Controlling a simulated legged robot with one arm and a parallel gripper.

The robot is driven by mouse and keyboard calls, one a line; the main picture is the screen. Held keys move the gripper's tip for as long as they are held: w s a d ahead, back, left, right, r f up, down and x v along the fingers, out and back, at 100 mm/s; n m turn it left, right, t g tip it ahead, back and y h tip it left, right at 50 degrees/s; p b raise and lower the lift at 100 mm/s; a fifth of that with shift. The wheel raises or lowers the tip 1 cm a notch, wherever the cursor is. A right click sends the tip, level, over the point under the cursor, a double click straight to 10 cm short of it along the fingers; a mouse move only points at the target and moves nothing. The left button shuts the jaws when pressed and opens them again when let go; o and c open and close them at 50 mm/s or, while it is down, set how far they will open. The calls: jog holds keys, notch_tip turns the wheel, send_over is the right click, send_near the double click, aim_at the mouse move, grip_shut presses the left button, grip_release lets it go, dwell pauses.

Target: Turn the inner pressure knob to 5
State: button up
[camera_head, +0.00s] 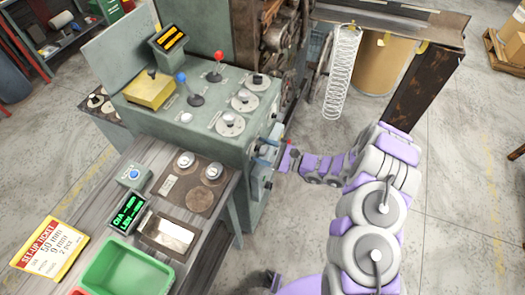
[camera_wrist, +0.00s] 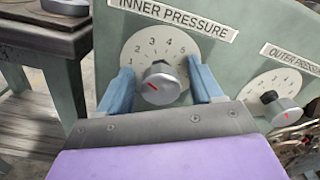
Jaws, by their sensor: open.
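The inner pressure knob (camera_wrist: 160,84) is a round grey knob with a short red mark on its face, in the middle of the wrist view. The mark lies left of the knob's centre; I cannot tell exactly which number it points to. Its white dial (camera_wrist: 153,48) shows 1 to 5 over the top, under the label INNER PRESSURE. My gripper (camera_wrist: 160,69) is open, with one blue finger on each side of the knob and gaps between. In the head view my gripper (camera_head: 283,160) is at the green machine's right side; the knob is not clear there.
The outer pressure knob (camera_wrist: 286,110) is to the right on the same panel. The green machine (camera_head: 190,125) carries levers and dials on top. A workbench (camera_head: 150,200) with a green bin (camera_head: 125,270) stands at the front left. A wooden-topped table (camera_wrist: 45,40) is left of the panel.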

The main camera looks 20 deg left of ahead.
jog(key=shift+d+r, duration=0.1)
jog(key=shift+d, duration=0.25)
jog(key=shift+c, duration=0.4)
jog(key=shift+a, duration=0.4)
jog(key=c, duration=1)
